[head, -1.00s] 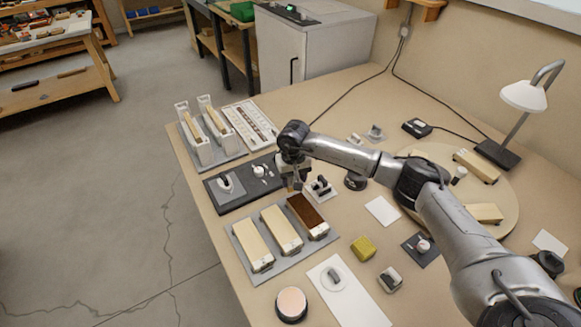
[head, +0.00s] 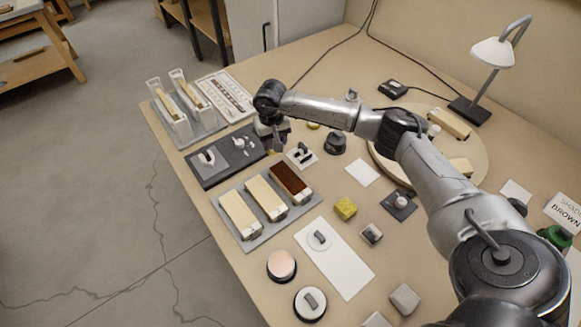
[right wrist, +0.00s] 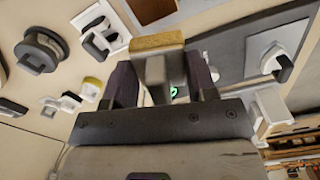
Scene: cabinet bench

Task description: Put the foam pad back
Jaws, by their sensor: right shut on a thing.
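My right gripper (head: 277,146) hangs over the bench between the dark tray (head: 200,178) and a white square with a grey handle (head: 302,155). In the right wrist view its two dark fingers (right wrist: 162,82) are shut on a grey block with a tan strip (right wrist: 157,42) at its far end. This appears to be the foam pad on its handle. In the head view the held thing is too small and dark to make out. I cannot tell whether it touches anything below. My left gripper is not in view.
A grey tray with two cream blocks and a brown block (head: 290,180) lies in front of the gripper. A black round holder (head: 335,142) stands to its right.

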